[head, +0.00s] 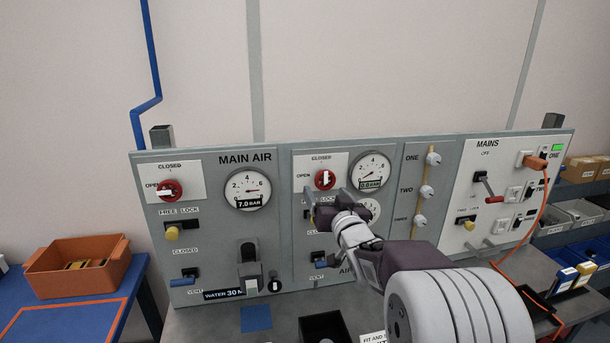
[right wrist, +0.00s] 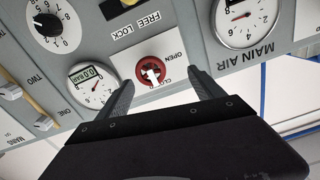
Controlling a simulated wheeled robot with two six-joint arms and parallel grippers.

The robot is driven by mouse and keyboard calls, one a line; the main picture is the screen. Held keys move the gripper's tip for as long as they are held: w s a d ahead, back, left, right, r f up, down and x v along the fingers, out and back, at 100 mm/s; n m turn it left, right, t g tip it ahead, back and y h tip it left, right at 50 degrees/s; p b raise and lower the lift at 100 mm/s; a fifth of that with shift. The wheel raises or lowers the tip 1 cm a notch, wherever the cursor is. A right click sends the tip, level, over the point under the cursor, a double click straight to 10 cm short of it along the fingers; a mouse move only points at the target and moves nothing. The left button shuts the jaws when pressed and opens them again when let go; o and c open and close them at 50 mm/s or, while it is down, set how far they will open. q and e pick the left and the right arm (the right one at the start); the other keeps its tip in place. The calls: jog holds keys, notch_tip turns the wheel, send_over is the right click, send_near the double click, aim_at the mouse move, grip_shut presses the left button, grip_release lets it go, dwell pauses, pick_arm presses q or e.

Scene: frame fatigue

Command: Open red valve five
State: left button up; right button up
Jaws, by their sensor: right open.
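Two round red valves show in the head view. The left one (head: 170,190) is under MAIN AIR, its white handle lying sideways towards OPEN. The middle-panel red valve (head: 325,179) has its white handle upright, towards CLOSED. I can read no number five on either. My right gripper (head: 324,194) is open just in front of and below the middle valve. In the right wrist view, which is turned over, this red valve (right wrist: 151,73) appears between the two spread finger tips (right wrist: 161,80); I cannot tell whether they touch it. My left gripper is not in view.
The left gauge (head: 247,190) reads 7.0 bar; the middle gauge (head: 370,171) reads 0.0. Yellow FREE/LOCK knobs and blue levers sit below the valves. A MAINS panel (head: 500,180) with an orange cable (head: 541,215) stands right. An orange bin (head: 78,267) is at left.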

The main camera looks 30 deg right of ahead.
aim_at(327, 181)
jog(key=w+d+p, duration=0.1)
jog(key=w, duration=0.1)
jog(key=w+d+p, duration=0.1)
jog(key=w, duration=0.1)
jog(key=w+d, duration=0.1)
jog(key=w, duration=0.2)
jog(key=shift+d+r+p, duration=0.1)
jog(key=shift+d+p, duration=0.25)
jog(key=shift+p, duration=0.05)
jog(key=shift+w+d, duration=0.15)
jog(key=shift+w, duration=0.05)
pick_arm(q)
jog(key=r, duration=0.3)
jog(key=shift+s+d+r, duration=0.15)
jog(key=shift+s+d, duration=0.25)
pick_arm(e)
jog(key=shift+w, duration=0.1)
jog(key=c, duration=1.4)
